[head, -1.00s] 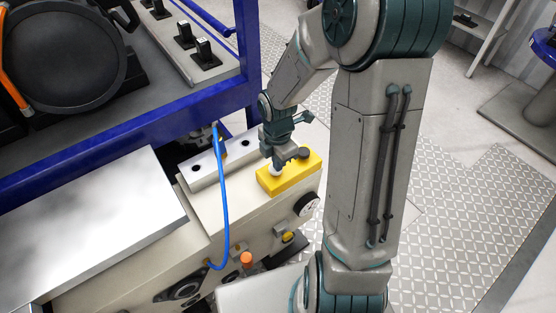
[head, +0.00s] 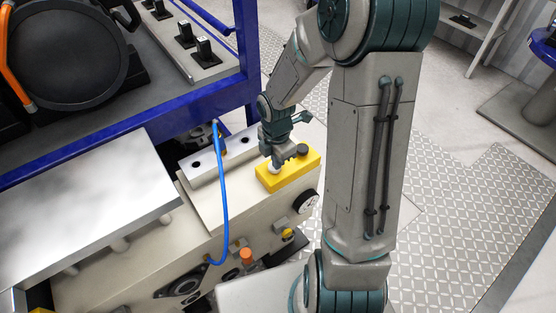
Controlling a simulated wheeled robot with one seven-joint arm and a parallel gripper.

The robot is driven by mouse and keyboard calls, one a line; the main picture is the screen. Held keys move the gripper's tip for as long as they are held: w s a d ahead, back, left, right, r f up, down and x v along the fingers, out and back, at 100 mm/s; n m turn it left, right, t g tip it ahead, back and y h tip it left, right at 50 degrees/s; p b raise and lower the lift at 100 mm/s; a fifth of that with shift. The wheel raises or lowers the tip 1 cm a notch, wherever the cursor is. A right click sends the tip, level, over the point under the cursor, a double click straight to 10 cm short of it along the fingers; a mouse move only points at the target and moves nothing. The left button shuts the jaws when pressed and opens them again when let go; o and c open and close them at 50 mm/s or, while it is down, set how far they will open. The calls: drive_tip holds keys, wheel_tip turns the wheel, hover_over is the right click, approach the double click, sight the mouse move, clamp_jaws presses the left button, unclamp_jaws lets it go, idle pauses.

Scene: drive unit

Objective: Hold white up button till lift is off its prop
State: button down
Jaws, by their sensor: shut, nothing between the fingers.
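The yellow button box (head: 295,178) sits on top of the cream machine body. Its white button (head: 274,170) shows just under the fingertips of my gripper (head: 276,162), which is shut, points down and appears to touch it. A dark button (head: 302,150) is at the box's other end. The silver lift plate (head: 85,205) is at the left, with a gap and short posts (head: 120,244) visible below its front edge. A small yellow piece (head: 40,310) shows at the bottom left edge; I cannot tell whether it is the prop.
A blue frame (head: 110,128) carrying black equipment stands behind the plate. A blue hose (head: 222,200) hangs down the machine's front. A gauge (head: 307,203) and an orange knob (head: 246,255) are on that front. Patterned floor plate (head: 465,205) lies clear at the right.

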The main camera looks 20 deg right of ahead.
drive_tip(key=shift+s+f+p, duration=0.1)
drive_tip(key=shift+s+p, duration=0.1)
drive_tip(key=shift+p, duration=0.45)
wheel_tip(320, 180, up, 14)
drive_tip(key=p, duration=0.6)
drive_tip(key=shift+w, duration=0.25)
drive_tip(key=s+r+m+t+p, duration=0.1)
drive_tip(key=s+r+m+p, duration=0.2)
drive_tip(key=s+r+m, duration=0.3)
drive_tip(key=s+r+m+t+p, duration=0.1)
drive_tip(key=s+r+m, duration=0.6)
drive_tip(key=m, duration=0.9)
wheel_tip(320, 180, up, 4)
drive_tip(key=shift+s+a+f+t+p, duration=0.2)
drive_tip(key=shift+a+t+p, duration=0.1)
drive_tip(key=shift+p, duration=0.6)
